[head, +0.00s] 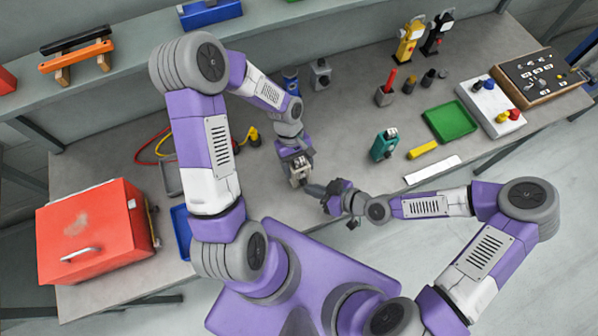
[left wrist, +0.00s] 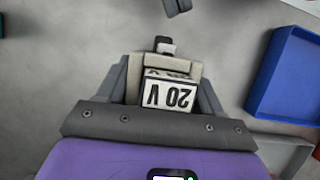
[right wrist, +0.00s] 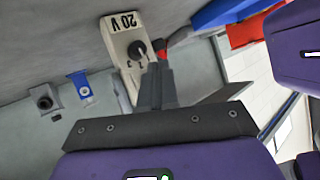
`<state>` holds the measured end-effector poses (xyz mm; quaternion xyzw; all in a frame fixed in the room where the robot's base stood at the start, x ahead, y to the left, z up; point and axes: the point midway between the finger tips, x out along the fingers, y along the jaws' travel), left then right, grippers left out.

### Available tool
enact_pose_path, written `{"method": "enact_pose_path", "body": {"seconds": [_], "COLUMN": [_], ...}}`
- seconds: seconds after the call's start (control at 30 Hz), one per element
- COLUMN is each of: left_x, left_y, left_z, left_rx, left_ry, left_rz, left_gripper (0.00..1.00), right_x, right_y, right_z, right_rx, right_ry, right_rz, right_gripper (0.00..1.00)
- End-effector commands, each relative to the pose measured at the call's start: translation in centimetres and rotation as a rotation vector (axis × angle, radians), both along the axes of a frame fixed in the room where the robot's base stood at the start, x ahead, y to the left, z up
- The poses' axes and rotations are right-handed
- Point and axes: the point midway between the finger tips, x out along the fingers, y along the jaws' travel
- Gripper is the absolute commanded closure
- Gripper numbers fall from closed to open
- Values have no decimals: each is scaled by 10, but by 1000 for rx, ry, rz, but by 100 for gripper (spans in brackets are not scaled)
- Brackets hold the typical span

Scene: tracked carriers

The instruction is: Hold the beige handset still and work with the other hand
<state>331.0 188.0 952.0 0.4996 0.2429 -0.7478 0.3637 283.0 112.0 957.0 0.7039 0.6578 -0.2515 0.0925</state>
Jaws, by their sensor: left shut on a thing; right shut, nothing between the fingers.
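The beige handset (head: 297,180) is held over the front part of the bench by my left gripper (head: 296,167). In the left wrist view the handset (left wrist: 168,95) sits between the two fingers, with its "20 V" label upside down. In the right wrist view the handset (right wrist: 121,40) shows a dark round knob (right wrist: 137,48) on its face and small markings below. My right gripper (head: 314,189) is shut and empty. Its fingertips (right wrist: 155,72) are close to the knob; I cannot tell whether they touch. Part of the handset is hidden by the fingers.
A red toolbox (head: 85,235) and a blue tray (head: 181,232) are at the left. A teal handset (head: 383,146), yellow block (head: 422,149), green tray (head: 449,121) and white control panel (head: 490,103) stand to the right. Bare bench lies between the left gripper and the teal handset.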

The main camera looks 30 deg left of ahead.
Motion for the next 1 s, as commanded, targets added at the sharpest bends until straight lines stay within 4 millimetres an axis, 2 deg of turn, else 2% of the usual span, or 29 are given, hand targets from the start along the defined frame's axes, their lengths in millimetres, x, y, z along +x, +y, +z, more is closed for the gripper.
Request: {"method": "enact_pose_path", "body": {"seconds": [0.4,1.0], "left_x": [0,0], "left_y": [0,0], "left_z": [0,0], "left_rx": [0,0], "left_ry": [0,0], "left_rz": [0,0], "left_gripper": [70,70], "right_x": [-25,-28], "right_y": [-33,-36], "right_z": [0,0], "right_rx": [-1,-1], "right_ry": [2,1], "right_rz": [-1,0], "right_gripper": [100,100]}}
